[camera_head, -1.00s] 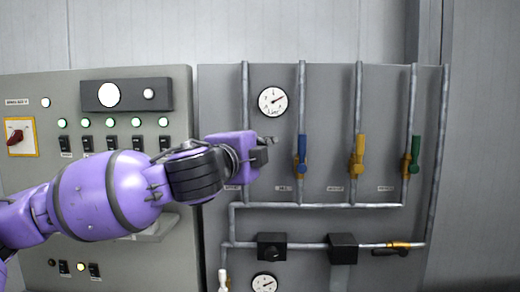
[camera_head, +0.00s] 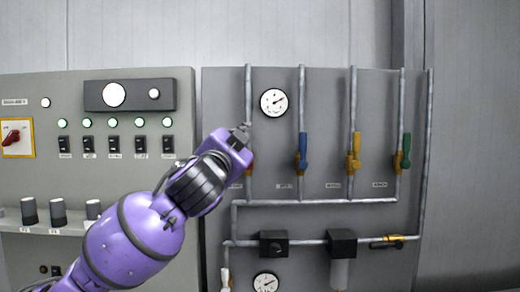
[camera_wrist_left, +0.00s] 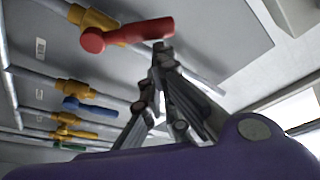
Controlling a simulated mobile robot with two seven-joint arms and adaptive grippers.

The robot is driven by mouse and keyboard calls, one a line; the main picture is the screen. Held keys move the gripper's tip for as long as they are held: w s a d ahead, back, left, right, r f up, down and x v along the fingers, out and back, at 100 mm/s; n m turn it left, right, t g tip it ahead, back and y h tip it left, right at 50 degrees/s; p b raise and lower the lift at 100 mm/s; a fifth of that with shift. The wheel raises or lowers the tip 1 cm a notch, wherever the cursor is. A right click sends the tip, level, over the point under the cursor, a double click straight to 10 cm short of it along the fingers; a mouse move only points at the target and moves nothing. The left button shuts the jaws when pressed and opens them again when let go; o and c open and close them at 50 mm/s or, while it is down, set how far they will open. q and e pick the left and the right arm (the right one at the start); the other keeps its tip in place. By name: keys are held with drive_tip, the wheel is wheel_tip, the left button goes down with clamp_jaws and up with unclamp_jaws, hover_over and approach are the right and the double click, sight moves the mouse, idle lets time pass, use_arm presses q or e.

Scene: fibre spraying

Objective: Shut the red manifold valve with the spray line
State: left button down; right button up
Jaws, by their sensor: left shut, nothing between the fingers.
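The red valve has a red lever handle (camera_wrist_left: 128,35) and a yellow-orange body (camera_wrist_left: 92,20), large in the left wrist view. The handle lies at an angle to its pipe there. In the head view my left gripper hides most of this valve. My left gripper (camera_head: 243,129) is shut and empty, pointing up and right in front of the leftmost pipe. In the left wrist view its fingertips (camera_wrist_left: 159,47) are close to the right end of the red handle; I cannot tell whether they touch it. My right gripper is out of view.
Blue (camera_head: 302,147), yellow (camera_head: 356,145) and green (camera_head: 406,147) valve handles stand to the right, along their pipes. A round gauge (camera_head: 273,102) sits just right of the gripper. A switch cabinet (camera_head: 120,190) with a shelf (camera_head: 45,228) is at left.

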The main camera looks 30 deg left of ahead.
use_arm(q)
drive_tip(key=a+f+n+y, duration=0.1)
drive_tip(key=n, duration=0.3)
drive_tip(key=s+a+f+n+g+y, duration=0.1)
drive_tip(key=n+y, duration=0.1)
drive_tip(key=n, duration=0.2)
drive_tip(key=s+a+f+n+y+p, duration=0.1)
drive_tip(key=a+n+y, duration=0.1)
drive_tip(key=n, duration=0.2)
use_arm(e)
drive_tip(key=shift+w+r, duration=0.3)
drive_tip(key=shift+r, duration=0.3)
use_arm(q)
drive_tip(key=shift+g, duration=0.3)
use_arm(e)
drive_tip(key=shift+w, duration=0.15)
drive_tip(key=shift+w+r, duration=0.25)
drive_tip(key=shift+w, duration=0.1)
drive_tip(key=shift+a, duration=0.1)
